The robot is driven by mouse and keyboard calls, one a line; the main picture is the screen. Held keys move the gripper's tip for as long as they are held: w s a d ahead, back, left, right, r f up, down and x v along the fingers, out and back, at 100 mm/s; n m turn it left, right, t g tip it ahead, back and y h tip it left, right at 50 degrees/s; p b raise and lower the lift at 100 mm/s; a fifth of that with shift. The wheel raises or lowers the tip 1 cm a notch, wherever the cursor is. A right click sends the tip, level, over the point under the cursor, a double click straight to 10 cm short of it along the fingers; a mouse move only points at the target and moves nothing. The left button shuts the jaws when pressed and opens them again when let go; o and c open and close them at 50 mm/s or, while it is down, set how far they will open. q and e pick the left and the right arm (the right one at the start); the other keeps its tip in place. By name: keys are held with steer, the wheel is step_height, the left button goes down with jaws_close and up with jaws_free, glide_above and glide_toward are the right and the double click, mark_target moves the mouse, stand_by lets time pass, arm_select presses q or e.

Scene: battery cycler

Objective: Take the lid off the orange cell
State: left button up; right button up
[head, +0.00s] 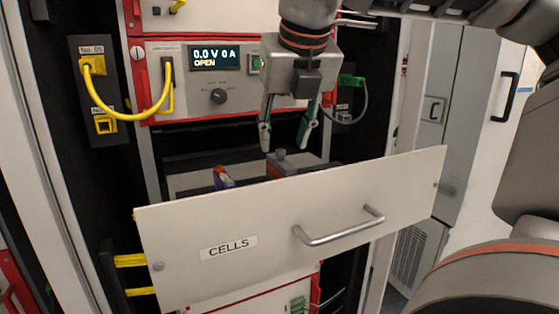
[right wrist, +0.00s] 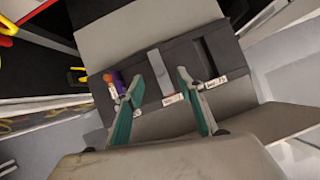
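The open drawer marked CELLS (head: 345,195) holds a low block with an orange-brown side (head: 300,163), which looks like the orange cell. A grey knob-like piece (head: 280,154) stands on it, perhaps its lid. My right gripper (head: 285,136) points down just above this piece, fingers apart, with nothing seen between them. In the right wrist view my right gripper (right wrist: 160,84) is open above the drawer's tray, a grey piece (right wrist: 158,68) showing between its fingers. The drawer front hides the lower part of the cell. My left gripper is not in view.
A purple item with an orange end (head: 222,178) sits left in the drawer; it also shows in the right wrist view (right wrist: 117,82). A dark empty-looking slot (right wrist: 211,58) lies right in the tray. The instrument panel (head: 180,100) with a yellow cable (head: 133,117) stands close behind.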

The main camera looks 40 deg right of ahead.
mark_target(280, 150)
steer(key=x, duration=0.5)
steer(key=shift+w+r, duration=0.15)
steer(key=shift+w, duration=0.05)
steer(key=shift+c, duration=0.5)
steer(key=c, duration=0.9)
